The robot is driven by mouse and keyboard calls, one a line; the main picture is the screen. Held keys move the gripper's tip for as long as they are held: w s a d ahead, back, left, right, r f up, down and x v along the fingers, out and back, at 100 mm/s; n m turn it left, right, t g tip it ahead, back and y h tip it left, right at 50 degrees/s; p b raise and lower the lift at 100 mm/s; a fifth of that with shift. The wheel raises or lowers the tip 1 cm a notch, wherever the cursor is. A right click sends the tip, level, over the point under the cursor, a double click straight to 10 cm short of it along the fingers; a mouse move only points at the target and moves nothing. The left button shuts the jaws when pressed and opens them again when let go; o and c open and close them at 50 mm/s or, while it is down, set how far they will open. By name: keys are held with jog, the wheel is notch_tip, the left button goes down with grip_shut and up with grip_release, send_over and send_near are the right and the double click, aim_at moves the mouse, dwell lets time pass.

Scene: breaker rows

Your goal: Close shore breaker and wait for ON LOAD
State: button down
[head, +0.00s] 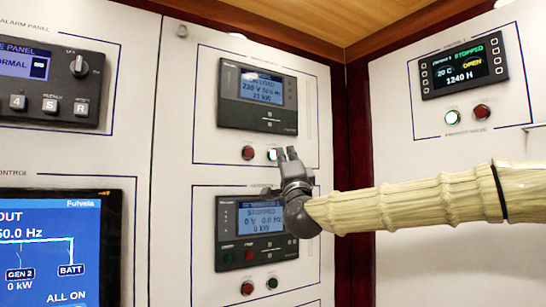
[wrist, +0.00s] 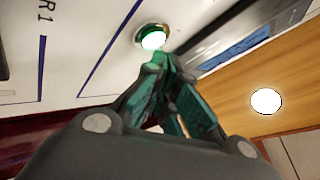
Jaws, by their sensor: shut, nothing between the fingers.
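My gripper (head: 287,155) is shut and empty, with its fingertips by the green button (head: 272,154) under the upper meter on the middle panel. In the wrist view the fingertips (wrist: 160,62) are just below a brightly lit green-rimmed button (wrist: 152,38); I cannot tell whether they touch it. A red button (head: 249,153) sits left of the green one. The upper meter (head: 258,97) shows 230 V, about 50 Hz and 21 kW; its top line looks like ON LOAD but is blurred. Labels naming the shore breaker are not readable.
A lower meter (head: 256,227) reads 0 V, 0.0 Hz, 0 kW, with red (head: 247,288) and green (head: 272,283) buttons below. The right panel's display (head: 464,67) reads STOPPED and OPEN. A blue screen (head: 60,250) is at left. My arm crosses in front of the right panel.

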jog(key=shift+s+d, duration=0.1)
jog(key=s+d+b, duration=0.1)
jog(key=s, duration=0.1)
jog(key=s+d+b, duration=0.1)
jog(key=s+b, duration=0.1)
jog(key=shift+d, duration=0.4)
dwell(0.7)
